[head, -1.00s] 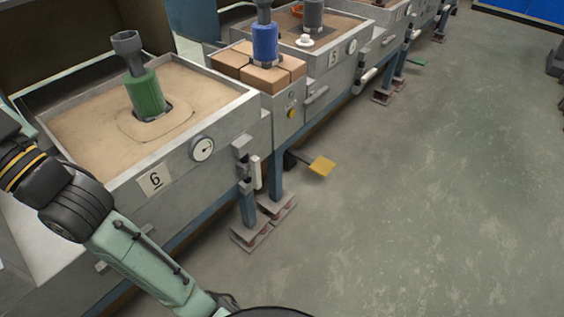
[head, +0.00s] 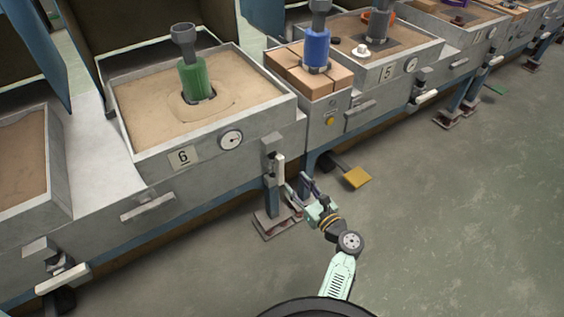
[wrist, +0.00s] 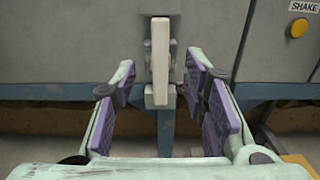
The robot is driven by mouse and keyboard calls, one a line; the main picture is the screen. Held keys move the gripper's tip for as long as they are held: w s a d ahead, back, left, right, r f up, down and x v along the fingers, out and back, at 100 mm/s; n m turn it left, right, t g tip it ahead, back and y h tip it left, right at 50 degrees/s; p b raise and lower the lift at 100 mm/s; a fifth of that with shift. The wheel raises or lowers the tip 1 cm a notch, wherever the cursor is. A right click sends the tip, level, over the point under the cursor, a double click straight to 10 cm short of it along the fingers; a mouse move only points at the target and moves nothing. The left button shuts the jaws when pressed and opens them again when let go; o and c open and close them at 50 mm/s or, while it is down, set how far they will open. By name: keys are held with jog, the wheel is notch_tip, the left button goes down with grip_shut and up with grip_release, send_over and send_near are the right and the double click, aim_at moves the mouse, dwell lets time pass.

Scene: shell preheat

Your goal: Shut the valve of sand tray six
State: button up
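Sand tray six (head: 240,108) stands at centre left in the head view, with a "6" plate and a dial gauge on its front. Its valve shows at the right end of that front, with a pale lever (head: 279,170) hanging upright. In the wrist view the lever (wrist: 160,45) is a vertical bar at top centre. My gripper (wrist: 159,78) is open, one purple-padded finger on each side of the lever's line. In the head view my gripper (head: 296,190) is low, close to the lever. I cannot tell whether it touches.
A green tool (head: 194,78) stands in the sand of tray six. A yellow pedal (head: 357,177) sticks out near the floor, right of my gripper. A yellow button (wrist: 298,28) marked "SHAKE" is at upper right. Another valve lever (head: 63,279) lies horizontal at lower left.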

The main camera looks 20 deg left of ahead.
aim_at(281, 167)
jog(key=p+x, duration=0.1)
jog(key=x, duration=0.9)
jog(key=shift+w+a+r, duration=0.1)
jog(key=shift+w+a, duration=0.05)
jog(key=shift+w, duration=0.1)
jog(key=c, duration=0.9)
jog(key=shift+s+a, duration=0.1)
grip_shut()
